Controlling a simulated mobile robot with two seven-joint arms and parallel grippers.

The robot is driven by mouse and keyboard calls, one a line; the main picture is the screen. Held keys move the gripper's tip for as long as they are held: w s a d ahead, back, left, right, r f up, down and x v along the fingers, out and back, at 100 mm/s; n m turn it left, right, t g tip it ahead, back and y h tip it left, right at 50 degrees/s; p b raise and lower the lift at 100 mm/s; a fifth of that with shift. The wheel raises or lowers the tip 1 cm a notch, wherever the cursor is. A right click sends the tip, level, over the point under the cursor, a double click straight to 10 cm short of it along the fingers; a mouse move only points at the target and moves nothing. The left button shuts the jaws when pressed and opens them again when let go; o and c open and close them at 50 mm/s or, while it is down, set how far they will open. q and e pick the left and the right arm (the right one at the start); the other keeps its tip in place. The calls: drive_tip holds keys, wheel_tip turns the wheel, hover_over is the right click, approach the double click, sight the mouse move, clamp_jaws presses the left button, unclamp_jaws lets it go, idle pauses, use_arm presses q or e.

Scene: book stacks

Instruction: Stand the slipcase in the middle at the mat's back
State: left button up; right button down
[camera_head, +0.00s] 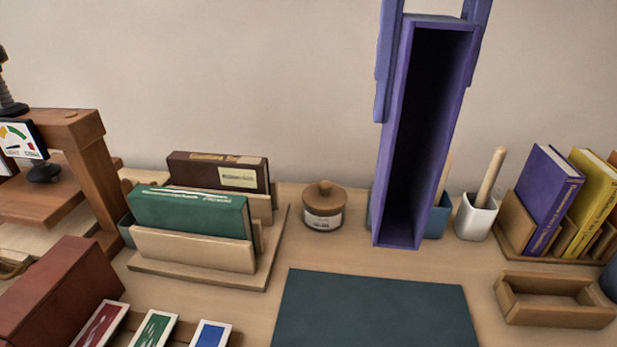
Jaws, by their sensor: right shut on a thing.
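The slipcase (398,140) is a tall, narrow purple box, upright with its open, dark side facing me. My right gripper (424,98) comes down from the top, one finger on each side of the slipcase's upper part, and is shut on it. The mat (375,308) is a dark green sheet on the table's front middle. In the picture the slipcase's lower end is just beyond the mat's back edge, right of its middle. I cannot tell whether it touches the table. My left gripper is not in view.
A lidded wooden jar (323,210) stands left of the slipcase. A blue container (436,220) is partly hidden behind it. A white pot (476,216), a book rack (515,228) and a wooden tray (555,300) are at right. A holder with books (190,248) is at left. The mat is bare.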

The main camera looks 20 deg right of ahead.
sight(404, 210)
drive_tip(key=f+b, duration=0.1)
drive_tip(key=f, duration=0.4)
drive_tip(key=d+f, duration=0.1)
drive_tip(key=f, duration=0.4)
drive_tip(key=f+b, duration=0.1)
drive_tip(key=f, duration=0.5)
drive_tip(key=shift+w+d+b, duration=0.25)
drive_tip(key=shift+d+b, duration=0.05)
drive_tip(key=shift+d, duration=0.1)
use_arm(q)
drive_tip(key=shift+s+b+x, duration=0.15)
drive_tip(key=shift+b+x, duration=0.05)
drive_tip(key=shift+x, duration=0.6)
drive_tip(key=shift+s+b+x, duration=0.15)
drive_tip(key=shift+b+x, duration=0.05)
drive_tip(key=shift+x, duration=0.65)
use_arm(e)
drive_tip(key=shift+f, duration=2.05)
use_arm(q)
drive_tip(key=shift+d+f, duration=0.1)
use_arm(e)
drive_tip(key=shift+f, duration=0.15)
drive_tip(key=shift+c, duration=1.4)
unclamp_jaws()
